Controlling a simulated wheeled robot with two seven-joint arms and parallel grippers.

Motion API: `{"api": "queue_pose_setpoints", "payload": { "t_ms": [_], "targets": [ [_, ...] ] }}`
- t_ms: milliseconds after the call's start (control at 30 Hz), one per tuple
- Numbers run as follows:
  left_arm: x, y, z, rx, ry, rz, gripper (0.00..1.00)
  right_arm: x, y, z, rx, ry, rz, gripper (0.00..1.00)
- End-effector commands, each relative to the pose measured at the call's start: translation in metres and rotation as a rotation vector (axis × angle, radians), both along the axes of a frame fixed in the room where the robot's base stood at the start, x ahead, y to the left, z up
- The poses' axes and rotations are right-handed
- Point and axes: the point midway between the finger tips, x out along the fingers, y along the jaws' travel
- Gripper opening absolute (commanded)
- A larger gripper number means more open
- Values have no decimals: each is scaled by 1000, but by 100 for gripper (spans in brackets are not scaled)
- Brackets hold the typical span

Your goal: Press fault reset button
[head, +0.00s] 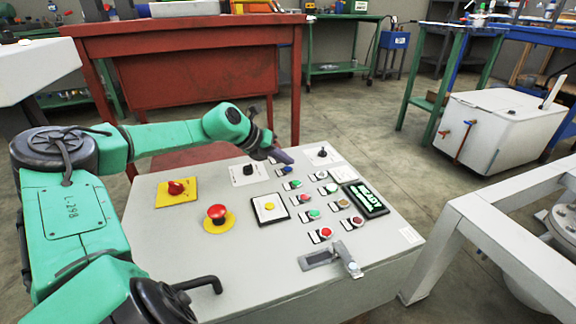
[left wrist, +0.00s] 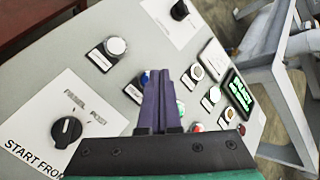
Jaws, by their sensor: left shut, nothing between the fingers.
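The grey control panel (head: 160,235) carries rows of small buttons, with blue, green, red, white and amber caps. Their labels are too small to read, so I cannot tell which is fault reset. A blue button (head: 281,172) lies just below my left gripper (head: 287,158) in the head view. In the left wrist view, the blue button (left wrist: 144,78) is partly covered by the fingers of my left gripper (left wrist: 161,75). The gripper is shut and empty, its dark fingers together over the panel's upper button area. Whether it touches anything cannot be told. My right gripper is not in view.
Two red mushroom buttons on yellow plates (head: 216,214) (head: 176,188) stand up at the panel's left. A black selector knob (head: 248,169), a lit green display (head: 366,199) and a latch (head: 347,259) are nearby. A grey frame (head: 470,230) stands right of the panel.

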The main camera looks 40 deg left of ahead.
Motion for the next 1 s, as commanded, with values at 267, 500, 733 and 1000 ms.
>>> {"api": "queue_pose_setpoints", "payload": {
  "t_ms": [267, 500, 733, 1000],
  "targets": [
    [0, 0, 2, 0, -1, 1, 0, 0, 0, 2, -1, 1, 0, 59],
    [0, 0, 20, 0, -1, 0, 0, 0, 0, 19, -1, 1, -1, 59],
    [0, 0, 43, -1, -1, 1, 0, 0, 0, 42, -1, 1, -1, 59],
    [0, 0, 53, 0, -1, 1, 0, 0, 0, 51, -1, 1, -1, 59]
  ]
}}
